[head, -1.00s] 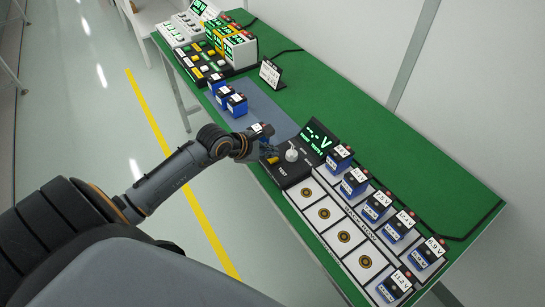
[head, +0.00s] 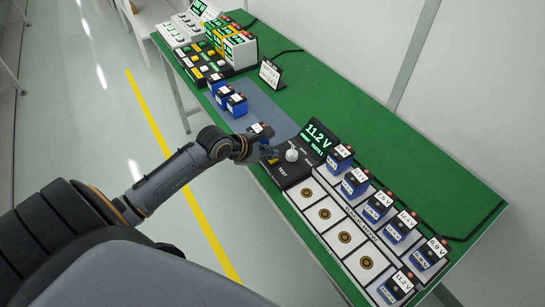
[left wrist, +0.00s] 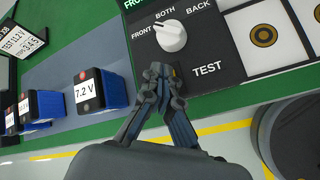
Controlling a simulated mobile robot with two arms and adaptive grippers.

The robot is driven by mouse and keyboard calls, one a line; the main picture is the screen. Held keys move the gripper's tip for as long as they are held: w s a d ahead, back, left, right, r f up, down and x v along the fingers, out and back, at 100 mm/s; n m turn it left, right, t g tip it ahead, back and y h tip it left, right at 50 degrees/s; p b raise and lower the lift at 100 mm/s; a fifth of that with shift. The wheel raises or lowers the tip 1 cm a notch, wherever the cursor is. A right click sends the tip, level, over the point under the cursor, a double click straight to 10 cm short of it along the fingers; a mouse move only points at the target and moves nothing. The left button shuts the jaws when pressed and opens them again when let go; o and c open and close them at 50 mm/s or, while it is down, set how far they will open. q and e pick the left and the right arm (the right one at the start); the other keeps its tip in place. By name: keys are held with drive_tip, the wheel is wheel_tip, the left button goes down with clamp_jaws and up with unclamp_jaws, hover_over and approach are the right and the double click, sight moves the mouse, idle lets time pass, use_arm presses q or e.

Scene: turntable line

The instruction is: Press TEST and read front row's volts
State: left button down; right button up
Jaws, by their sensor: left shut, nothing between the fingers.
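The tester box (head: 270,178) carries a white selector knob (head: 291,155) marked FRONT, BOTH and BACK; in the left wrist view the knob (left wrist: 170,36) appears turned toward FRONT. The display (head: 318,138) reads 11.2 V in green, with smaller text below. My left gripper (left wrist: 163,76) is shut and empty, its tips at the box beside the TEST label (left wrist: 207,69). The tips hide most of the button. The front row has one blue battery (head: 396,288), labelled 11.2 V, at its near end; its other pads are bare. My right gripper is out of view.
Several blue batteries, such as this one (head: 378,206), stand in the back row. A battery labelled 7.2 V (left wrist: 97,92) stands close to my left gripper. A lettered card (head: 271,74) and another panel (head: 205,65) are farther off on the green table (head: 425,160).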

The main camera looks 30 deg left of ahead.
use_arm(q)
drive_tip(key=shift+r, duration=0.1)
drive_tip(key=shift+r+p, duration=0.55)
drive_tip(key=shift+r, duration=0.15)
drive_tip(key=shift+r, duration=0.1)
drive_tip(key=shift+r+p, duration=1.7)
drive_tip(key=shift+r, duration=0.75)
drive_tip(key=shift+d, duration=0.1)
